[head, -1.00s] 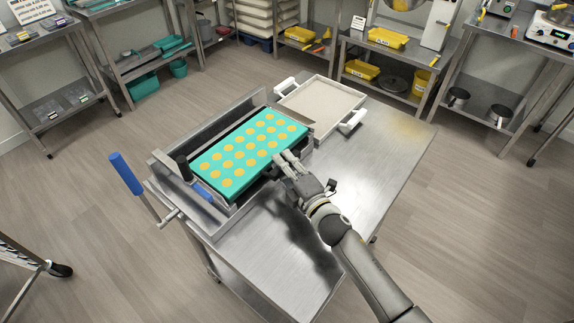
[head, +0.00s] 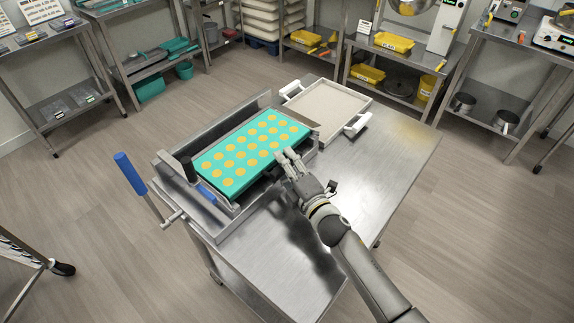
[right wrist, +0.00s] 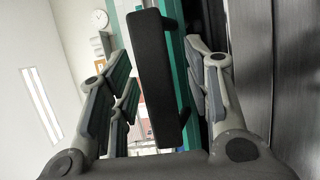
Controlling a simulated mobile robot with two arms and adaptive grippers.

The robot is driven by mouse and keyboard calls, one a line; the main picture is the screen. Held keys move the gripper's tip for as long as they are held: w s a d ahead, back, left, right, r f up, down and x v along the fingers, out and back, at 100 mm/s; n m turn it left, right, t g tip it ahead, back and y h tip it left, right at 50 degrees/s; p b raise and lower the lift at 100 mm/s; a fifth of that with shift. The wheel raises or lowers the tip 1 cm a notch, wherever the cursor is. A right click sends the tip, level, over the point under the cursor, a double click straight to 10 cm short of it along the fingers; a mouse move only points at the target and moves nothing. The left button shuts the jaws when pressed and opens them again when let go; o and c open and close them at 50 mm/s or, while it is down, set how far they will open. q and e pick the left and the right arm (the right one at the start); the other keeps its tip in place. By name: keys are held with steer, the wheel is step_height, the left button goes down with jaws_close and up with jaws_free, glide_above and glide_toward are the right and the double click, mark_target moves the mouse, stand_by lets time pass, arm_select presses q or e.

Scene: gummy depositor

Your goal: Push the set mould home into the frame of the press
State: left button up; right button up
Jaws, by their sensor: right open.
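The set mould is a teal slab (head: 232,167) with rows of yellow-orange rounds on top. It lies in the metal frame of the press (head: 212,218) on the steel table, level as far as I can tell. My right gripper (head: 284,160) is at the mould's near right side, low over the table. In the right wrist view its fingers (right wrist: 160,90) are spread, with a black handle bar (right wrist: 153,70) between them and the teal mould edge (right wrist: 188,70) behind. I cannot tell whether the fingers touch the bar. My left gripper is not in view.
A blue-handled lever (head: 130,174) sticks out left of the press. A pale tray with white handles (head: 328,108) stands behind, at the right on the table. The table's right part (head: 385,150) is clear. Shelves with yellow and teal containers line the back.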

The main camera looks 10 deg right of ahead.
steer(key=v, duration=1.2)
steer(key=shift+r, duration=0.1)
